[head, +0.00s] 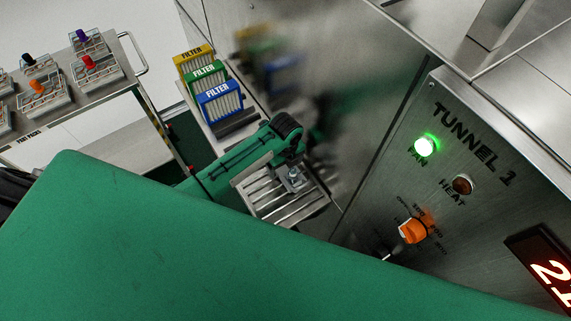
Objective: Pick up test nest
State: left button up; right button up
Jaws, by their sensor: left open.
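Several wire nests with coloured knobs stand on the steel cart (115,98) at the left. One has a purple knob (81,36), one a red knob (88,62), one an orange knob (38,86) and one a black knob (28,60). I cannot tell which of them is the test nest. My left gripper (294,181) is open over the slatted metal rack (262,205) in the middle, far from these nests. Its fingers are small and partly hidden, and no held thing shows. My right gripper is not in view.
Yellow (193,55), green (206,75) and blue (220,100) filters stand behind the slatted rack. The steel panel (460,150) marked TUNNEL 1 rises at the right, with a lit green fan lamp (424,146) and an orange knob (413,230). My green arm covers the foreground.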

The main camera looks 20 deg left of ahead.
pick_arm(q)
jog(key=shift+f, duration=0.25)
jog(key=c, duration=1.2)
jog(key=shift+r, duration=0.1)
